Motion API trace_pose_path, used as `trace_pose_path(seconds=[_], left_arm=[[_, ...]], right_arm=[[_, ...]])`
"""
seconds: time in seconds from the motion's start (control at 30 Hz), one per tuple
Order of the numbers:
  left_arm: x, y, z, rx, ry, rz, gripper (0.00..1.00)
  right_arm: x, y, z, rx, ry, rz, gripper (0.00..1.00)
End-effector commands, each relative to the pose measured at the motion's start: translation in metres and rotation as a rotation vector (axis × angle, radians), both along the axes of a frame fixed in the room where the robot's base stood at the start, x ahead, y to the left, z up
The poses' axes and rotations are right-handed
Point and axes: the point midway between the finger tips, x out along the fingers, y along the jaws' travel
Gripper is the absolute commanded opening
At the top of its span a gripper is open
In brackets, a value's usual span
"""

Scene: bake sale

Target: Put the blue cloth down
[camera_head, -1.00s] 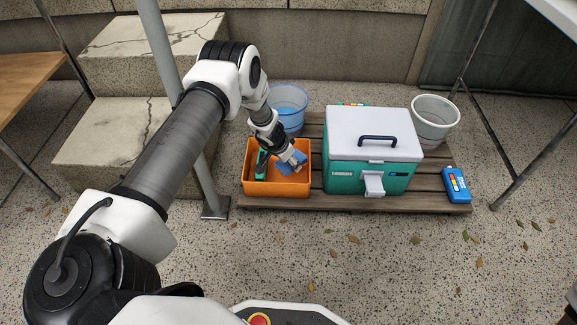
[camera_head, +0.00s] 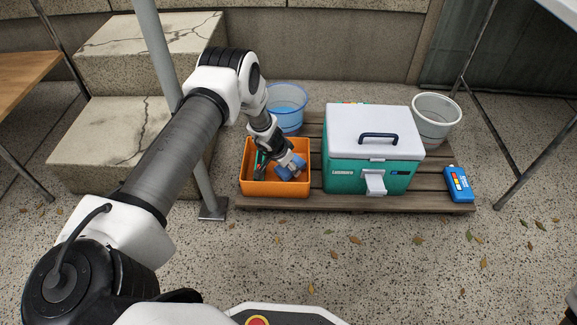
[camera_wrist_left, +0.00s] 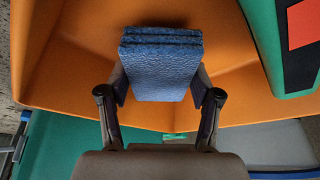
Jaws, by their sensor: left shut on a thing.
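The blue cloth (camera_wrist_left: 160,65) is a folded, layered, textured pad held between the two fingers of my left gripper (camera_wrist_left: 160,90) in the left wrist view. In the head view the cloth (camera_head: 288,171) shows at the tip of my left gripper (camera_head: 290,165), inside the orange bin (camera_head: 275,189). The bin's orange inside (camera_wrist_left: 60,60) surrounds the cloth in the wrist view. I cannot tell whether the cloth touches the bin floor. My right gripper is not in view.
A green item (camera_wrist_left: 270,45) with a dark, red-marked face is also in the bin. A teal cooler (camera_head: 350,177) with a white lid stands just right of it on a wooden pallet (camera_head: 440,190). A blue bucket (camera_head: 287,118) is behind, a metal post (camera_head: 207,185) left.

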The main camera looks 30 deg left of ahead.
Motion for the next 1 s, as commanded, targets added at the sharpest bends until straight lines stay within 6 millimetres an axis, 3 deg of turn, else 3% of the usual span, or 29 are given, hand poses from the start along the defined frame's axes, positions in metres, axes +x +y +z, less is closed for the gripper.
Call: trace_pose_path(seconds=[0.07, 0.1, 0.17, 0.57, 0.73, 0.8, 1.0], left_arm=[[0.0, 0.0, 0.0, 0.0, 0.0, 0.0, 0.26], [0.0, 0.0, 0.0, 0.0, 0.0, 0.0, 0.7], [0.0, 0.0, 0.0, 0.0, 0.0, 0.0, 0.89], [0.0, 0.0, 0.006, 0.0, -0.001, 0.0, 0.89], [-0.004, 0.002, 0.031, -0.002, -0.002, 0.004, 0.89], [-0.011, 0.003, 0.05, -0.005, -0.002, 0.005, 0.89], [-0.032, 0.008, 0.095, -0.003, -0.003, 0.003, 0.89]], right_arm=[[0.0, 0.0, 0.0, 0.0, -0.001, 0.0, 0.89], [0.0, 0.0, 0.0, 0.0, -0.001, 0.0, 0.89], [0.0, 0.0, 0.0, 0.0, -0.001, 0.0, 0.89], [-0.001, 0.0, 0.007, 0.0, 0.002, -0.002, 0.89], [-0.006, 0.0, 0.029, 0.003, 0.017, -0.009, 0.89], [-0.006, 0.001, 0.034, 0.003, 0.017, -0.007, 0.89], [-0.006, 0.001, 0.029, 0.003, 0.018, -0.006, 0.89]])
